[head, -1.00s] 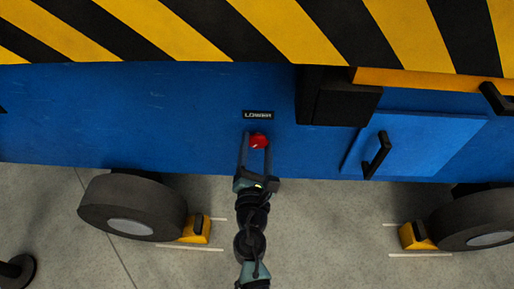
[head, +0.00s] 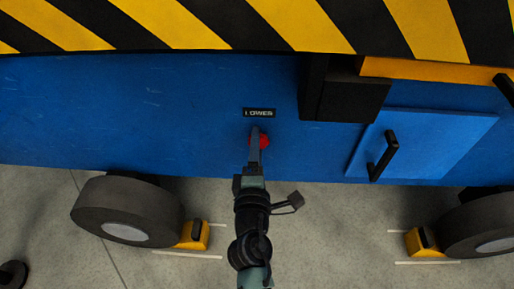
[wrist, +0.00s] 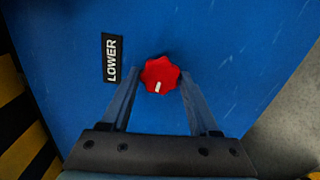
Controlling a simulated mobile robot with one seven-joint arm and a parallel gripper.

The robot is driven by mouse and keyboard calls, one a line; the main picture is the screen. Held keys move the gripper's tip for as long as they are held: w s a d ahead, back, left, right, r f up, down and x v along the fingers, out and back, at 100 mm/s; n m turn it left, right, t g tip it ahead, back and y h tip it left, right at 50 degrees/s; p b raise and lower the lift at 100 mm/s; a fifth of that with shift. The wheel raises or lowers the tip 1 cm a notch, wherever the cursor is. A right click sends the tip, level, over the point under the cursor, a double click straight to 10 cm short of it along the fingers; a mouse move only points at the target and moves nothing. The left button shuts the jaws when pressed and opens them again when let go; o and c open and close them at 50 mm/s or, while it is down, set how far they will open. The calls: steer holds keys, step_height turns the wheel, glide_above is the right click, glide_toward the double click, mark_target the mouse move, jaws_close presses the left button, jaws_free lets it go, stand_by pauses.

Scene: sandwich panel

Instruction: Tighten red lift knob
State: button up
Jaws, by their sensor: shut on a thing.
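The red lift knob (head: 265,141) sits on the blue side panel, just below a black label (head: 259,113) reading LOWER. In the wrist view the knob (wrist: 160,75) has a lobed rim and a short white mark. My gripper (head: 257,134) is at the panel, its fingers seen nearly edge-on and partly covering the knob in the head view. In the wrist view its two fingers (wrist: 161,80) lie on either side of the knob, shut on it. The LOWER label (wrist: 112,58) reads sideways there, to the left of the knob.
A black box (head: 342,90) juts out to the upper right of the knob. A light blue door (head: 425,145) with a black handle (head: 383,157) is further right. Black wheels (head: 128,209) with yellow chocks (head: 193,235) stand below. Striped edging (head: 220,25) runs above.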

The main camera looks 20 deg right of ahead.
steer(key=m+b, duration=0.7)
steer(key=m, duration=0.9)
steer(key=shift+d+m+b, duration=0.15)
steer(key=shift+m+b, duration=0.15)
steer(key=shift+m, duration=0.1)
steer(key=shift+r, duration=0.1)
steer(key=o, duration=1.3)
steer(key=shift+o, duration=0.2)
steer(key=shift+s, duration=0.1)
steer(key=p+v, duration=0.1)
steer(key=v, duration=1.2)
steer(key=shift+p, duration=0.4)
